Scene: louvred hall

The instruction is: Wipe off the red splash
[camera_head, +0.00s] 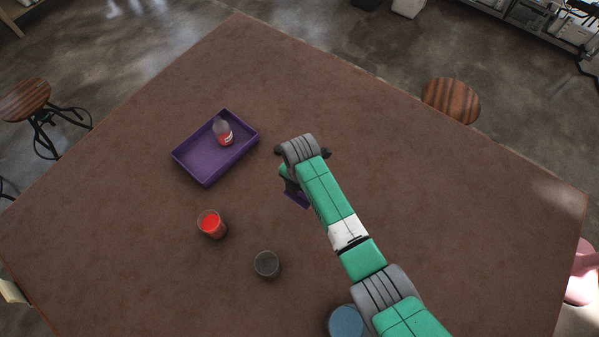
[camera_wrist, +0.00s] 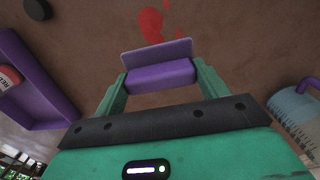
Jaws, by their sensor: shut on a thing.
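The red splash (camera_wrist: 151,24) shows in the wrist view as an uneven red patch with smaller spots on the brown table top, just beyond the held tool. I cannot see it in the head view. My gripper (camera_wrist: 160,76) is shut on a purple wiping tool (camera_wrist: 158,50), a block with a thin flat plate along its far side. In the head view only a bit of the tool (camera_head: 297,200) shows beside my arm. I cannot tell whether the tool touches the table; it does not cover the visible red.
A cup of red liquid (camera_head: 211,224), a dark grey cup (camera_head: 266,265) and a blue round thing (camera_head: 346,321) stand nearer. A graduated clear container (camera_wrist: 296,112) is at the wrist view's right. The table's far part is clear.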

